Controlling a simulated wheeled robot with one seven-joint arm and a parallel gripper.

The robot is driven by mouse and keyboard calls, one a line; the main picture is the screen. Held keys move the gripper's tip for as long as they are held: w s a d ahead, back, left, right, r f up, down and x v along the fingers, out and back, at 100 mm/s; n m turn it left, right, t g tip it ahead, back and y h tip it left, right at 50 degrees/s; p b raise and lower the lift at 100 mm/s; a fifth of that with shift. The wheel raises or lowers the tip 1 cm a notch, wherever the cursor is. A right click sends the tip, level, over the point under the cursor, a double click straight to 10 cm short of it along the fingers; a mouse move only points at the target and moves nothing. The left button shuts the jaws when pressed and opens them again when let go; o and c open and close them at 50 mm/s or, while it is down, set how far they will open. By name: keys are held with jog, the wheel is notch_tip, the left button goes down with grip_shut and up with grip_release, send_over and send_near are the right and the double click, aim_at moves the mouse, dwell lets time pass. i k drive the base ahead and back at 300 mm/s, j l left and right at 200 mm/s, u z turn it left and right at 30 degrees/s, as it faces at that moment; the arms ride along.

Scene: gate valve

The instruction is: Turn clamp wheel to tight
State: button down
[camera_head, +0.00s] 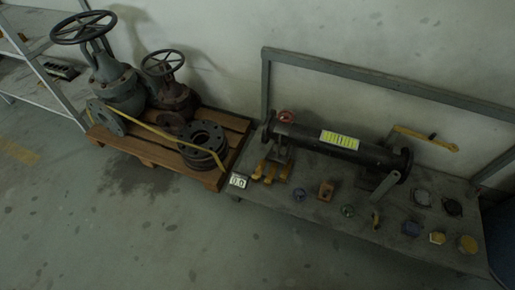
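A small red handwheel (286,116), the likeliest clamp wheel, sits at the left end of a dark flanged pipe (310,138) on the grey cart (330,222). It is small and dim, and I cannot tell how tight it is. Under that end of the pipe is a dark support (279,155), partly hidden by the pipe. My gripper is not in view.
Left of the cart, a wooden pallet (222,122) carries two handwheel valves (117,88) (173,97) and stacked flanges (203,140). Small parts, including a yellow piece (467,244), lie along the cart's front. Grey rails (390,80) stand behind the pipe. Floor in front is clear.

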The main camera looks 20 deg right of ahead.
aim_at(285, 119)
jog(key=i+j, duration=0.9)
jog(key=i, duration=0.15)
jog(key=i+l+z, duration=0.05)
